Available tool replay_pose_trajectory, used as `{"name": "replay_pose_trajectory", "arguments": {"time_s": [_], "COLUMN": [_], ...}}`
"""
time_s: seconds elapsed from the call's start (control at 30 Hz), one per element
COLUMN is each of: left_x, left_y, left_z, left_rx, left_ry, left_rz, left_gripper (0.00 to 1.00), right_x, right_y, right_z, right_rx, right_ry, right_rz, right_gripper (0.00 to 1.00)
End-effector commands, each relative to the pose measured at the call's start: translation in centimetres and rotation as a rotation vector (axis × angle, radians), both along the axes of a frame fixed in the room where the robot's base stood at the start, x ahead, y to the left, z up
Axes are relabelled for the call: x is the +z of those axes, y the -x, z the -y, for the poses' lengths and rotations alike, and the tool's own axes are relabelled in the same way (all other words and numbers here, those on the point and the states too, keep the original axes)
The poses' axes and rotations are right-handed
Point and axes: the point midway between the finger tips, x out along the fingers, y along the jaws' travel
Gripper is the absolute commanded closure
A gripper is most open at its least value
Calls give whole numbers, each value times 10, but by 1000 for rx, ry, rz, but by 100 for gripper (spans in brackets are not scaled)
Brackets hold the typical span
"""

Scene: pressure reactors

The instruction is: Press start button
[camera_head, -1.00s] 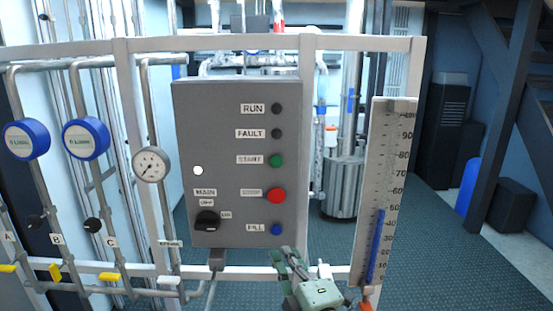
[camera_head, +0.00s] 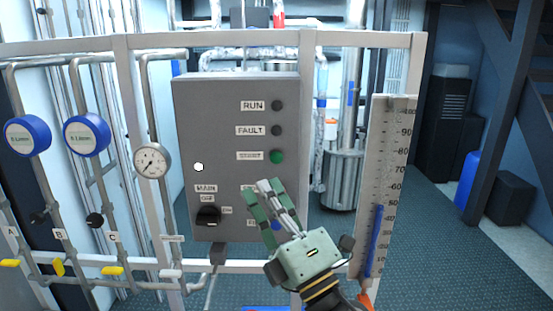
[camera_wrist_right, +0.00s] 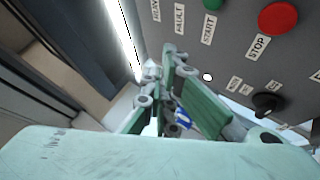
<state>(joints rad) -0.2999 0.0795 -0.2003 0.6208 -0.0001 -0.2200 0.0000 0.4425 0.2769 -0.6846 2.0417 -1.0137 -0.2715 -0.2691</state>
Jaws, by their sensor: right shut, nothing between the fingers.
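The green start button (camera_head: 277,157) is on the right side of a grey control panel (camera_head: 215,130), below the RUN and FAULT lamps. It also shows at the top of the right wrist view (camera_wrist_right: 213,4), beside its START label (camera_wrist_right: 209,30). My right gripper (camera_head: 264,187) is shut and empty, in front of the lower right of the panel. Its fingertips appear below and a little left of the start button in the head view. It hides the red stop button there, which shows in the right wrist view (camera_wrist_right: 278,18). My left gripper is not in view.
A black main switch (camera_head: 208,216) is at the panel's lower left. The blue fill button (camera_head: 276,226) is partly hidden by my gripper. A white level scale (camera_head: 388,180) stands right of the panel. Gauges and pipes with yellow valve handles (camera_head: 112,271) are at left.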

Motion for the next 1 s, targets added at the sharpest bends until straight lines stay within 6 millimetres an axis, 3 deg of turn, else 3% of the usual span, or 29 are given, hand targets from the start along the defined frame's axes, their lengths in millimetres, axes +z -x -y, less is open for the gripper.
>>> {"name": "replay_pose_trajectory", "arguments": {"time_s": [0.27, 0.7, 1.0], "left_x": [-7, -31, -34], "left_y": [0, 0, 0], "left_z": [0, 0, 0], "left_rx": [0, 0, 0], "left_ry": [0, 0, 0], "left_rz": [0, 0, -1], "left_gripper": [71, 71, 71], "right_x": [-1, -2, 0], "right_y": [-18, -76, -88], "right_z": [0, 0, 0], "right_rx": [-2, -1, 0], "right_ry": [-2, -1, -1], "right_rz": [0, 1, -1], "right_gripper": [100, 100, 100]}}
